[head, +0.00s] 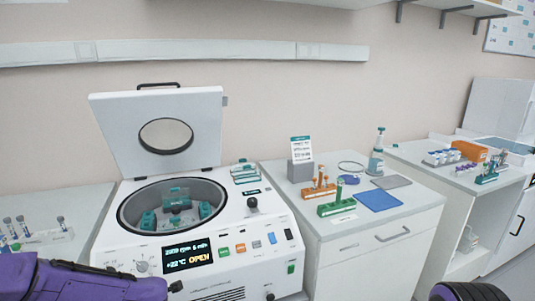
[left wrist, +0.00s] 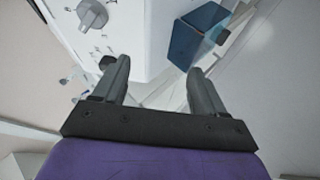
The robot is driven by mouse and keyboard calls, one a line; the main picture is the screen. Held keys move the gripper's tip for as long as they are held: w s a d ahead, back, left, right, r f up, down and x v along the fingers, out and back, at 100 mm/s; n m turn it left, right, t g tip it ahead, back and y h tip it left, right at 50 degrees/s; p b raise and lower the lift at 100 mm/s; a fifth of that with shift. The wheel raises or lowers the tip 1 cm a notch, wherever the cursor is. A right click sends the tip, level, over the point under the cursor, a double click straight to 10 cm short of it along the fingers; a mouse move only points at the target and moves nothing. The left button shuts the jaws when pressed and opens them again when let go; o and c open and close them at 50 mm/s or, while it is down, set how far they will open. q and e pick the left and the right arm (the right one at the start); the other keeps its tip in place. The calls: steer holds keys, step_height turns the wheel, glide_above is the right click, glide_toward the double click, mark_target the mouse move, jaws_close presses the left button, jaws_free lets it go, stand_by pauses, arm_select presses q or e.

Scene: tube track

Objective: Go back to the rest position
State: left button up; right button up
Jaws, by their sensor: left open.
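My left gripper (left wrist: 160,76) is open in the left wrist view, with its two dark fingers wide apart and nothing between them. In the head view my purple left arm comes in at the lower left, in front of the centrifuge (head: 225,272). The centrifuge lid (head: 108,120) stands raised, and its display (head: 188,254) reads OPEN. Teal tube holders sit in its round bowl (head: 128,212). My right gripper is not in view; a purple and black round part at the lower right edge seems to be mine.
A white cabinet (head: 345,268) right of the centrifuge bears an orange rack (head: 318,188), a green rack (head: 337,208), a blue mat (head: 378,200) and a bottle (head: 376,160). Several tubes stand at the far left. A bench with racks is at the right.

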arm_select(q)
steer(key=s+d+f+m+t+h, duration=0.2)
steer(key=s+d+f+m, duration=0.5)
steer(key=f, duration=0.2)
steer(key=s+d+f+m+g, duration=0.1)
steer(key=s+f+m, duration=0.2)
steer(key=s, duration=0.5)
steer(key=s+d+f+m+g+h, duration=0.1)
steer(key=s+f+m, duration=0.2)
steer(key=s, duration=0.5)
steer(key=s+d+f+m+g+h+b, duration=0.1)
steer(key=s+f+m, duration=0.3)
steer(key=s, duration=0.4)
steer(key=shift+s+d+f+g, duration=0.15)
steer(key=shift+s+d+g, duration=0.15)
steer(key=shift+g, duration=0.2)
